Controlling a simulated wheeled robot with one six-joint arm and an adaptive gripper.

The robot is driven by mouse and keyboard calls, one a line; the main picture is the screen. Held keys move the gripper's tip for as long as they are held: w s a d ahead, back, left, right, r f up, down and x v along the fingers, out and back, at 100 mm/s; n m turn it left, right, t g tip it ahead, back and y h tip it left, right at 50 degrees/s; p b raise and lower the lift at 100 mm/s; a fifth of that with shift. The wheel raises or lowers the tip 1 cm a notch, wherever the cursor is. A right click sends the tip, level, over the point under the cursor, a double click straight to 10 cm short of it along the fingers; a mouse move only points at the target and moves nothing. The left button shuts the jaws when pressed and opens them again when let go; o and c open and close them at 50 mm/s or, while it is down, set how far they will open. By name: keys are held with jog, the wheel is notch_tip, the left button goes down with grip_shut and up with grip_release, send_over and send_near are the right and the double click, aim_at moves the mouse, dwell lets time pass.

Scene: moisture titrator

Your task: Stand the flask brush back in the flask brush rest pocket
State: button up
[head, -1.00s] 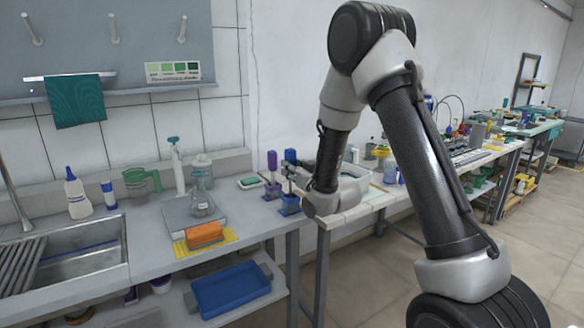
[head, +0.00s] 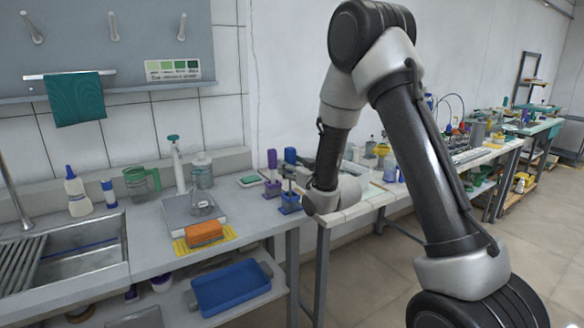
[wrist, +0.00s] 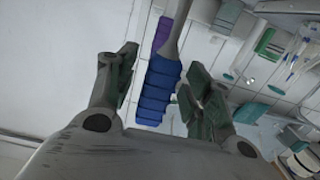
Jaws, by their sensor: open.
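My gripper (wrist: 160,90) is open in the wrist view. A ribbed blue handle (wrist: 158,92) on a grey shaft lies between its two fingers, with no clear sign of a grip. A purple handle (wrist: 164,35) shows just beyond it. In the head view, the blue handle (head: 290,155) and the purple handle (head: 271,160) stand upright at the bench's right end. A blue base (head: 290,204) and a purple base (head: 272,190) are below them. My gripper (head: 289,173) is low at the blue one, small and partly hidden. I cannot tell which tool is the flask brush or see pocket openings.
On the bench (head: 150,240) stand a scale (head: 181,220) with a flask (head: 203,206), an orange sponge (head: 204,233) on a yellow cloth, and several bottles. A green pad in a white dish (head: 250,181) lies left of the handles. A second table (head: 350,213) adjoins on the right.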

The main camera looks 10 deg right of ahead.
jog(key=v, duration=0.8)
dwell(1.4)
jog(key=shift+s, duration=0.1)
dwell(0.4)
